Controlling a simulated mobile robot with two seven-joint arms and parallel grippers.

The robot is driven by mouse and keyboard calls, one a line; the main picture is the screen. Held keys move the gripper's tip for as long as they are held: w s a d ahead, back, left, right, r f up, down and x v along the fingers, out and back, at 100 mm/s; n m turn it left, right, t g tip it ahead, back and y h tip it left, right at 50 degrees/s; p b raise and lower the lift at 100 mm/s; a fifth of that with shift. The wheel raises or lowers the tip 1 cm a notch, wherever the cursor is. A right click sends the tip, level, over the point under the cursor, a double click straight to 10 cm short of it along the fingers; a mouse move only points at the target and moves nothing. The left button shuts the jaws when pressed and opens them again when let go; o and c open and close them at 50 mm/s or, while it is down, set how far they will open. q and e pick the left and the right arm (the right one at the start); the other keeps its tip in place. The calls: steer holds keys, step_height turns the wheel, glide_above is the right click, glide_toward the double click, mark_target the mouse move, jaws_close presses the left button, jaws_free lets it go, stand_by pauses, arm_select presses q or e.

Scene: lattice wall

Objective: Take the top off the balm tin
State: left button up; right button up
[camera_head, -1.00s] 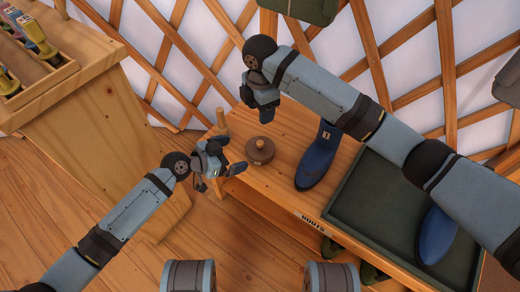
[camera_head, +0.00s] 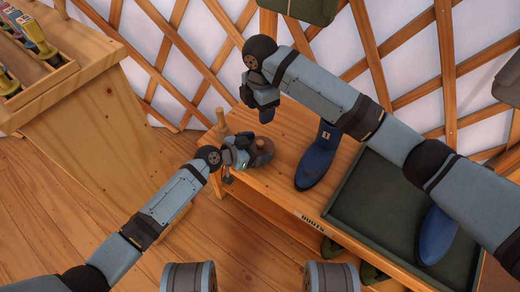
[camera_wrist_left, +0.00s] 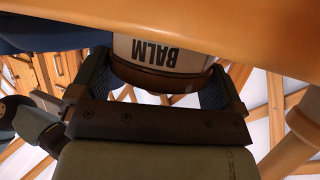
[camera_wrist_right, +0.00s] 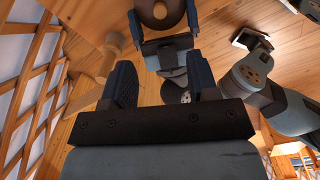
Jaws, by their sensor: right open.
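The balm tin (camera_wrist_left: 160,52) stands on the wooden bench, with a pale body lettered BALM and a brown top. In the head view its round brown top with a knob (camera_head: 263,146) shows beside my left gripper (camera_head: 240,152). In the left wrist view the tin appears upside down between the two fingers of my left gripper (camera_wrist_left: 160,85). The fingers are close at its sides; whether they press on it I cannot tell. My right gripper (camera_wrist_right: 160,82) is open and empty above the bench, with the tin's top (camera_wrist_right: 160,12) beyond it.
A wooden peg (camera_head: 221,122) stands at the bench's left end, near the tin. A blue boot (camera_head: 319,160) stands to the tin's right, then a dark green tray (camera_head: 385,205) holding another blue boot (camera_head: 436,235). The lattice wall (camera_head: 380,60) rises behind.

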mark_target(260, 143)
arm_select(q)
steer(key=c, duration=0.5)
arm_select(e)
steer(key=w+d+f+g+y, duration=0.2)
steer(key=d+f+y, duration=0.1)
steer(key=d+y, duration=0.1)
steer(key=x, duration=1.1)
steer(key=shift+a+f, duration=0.1)
steer(key=shift+f, duration=0.2)
jaws_close()
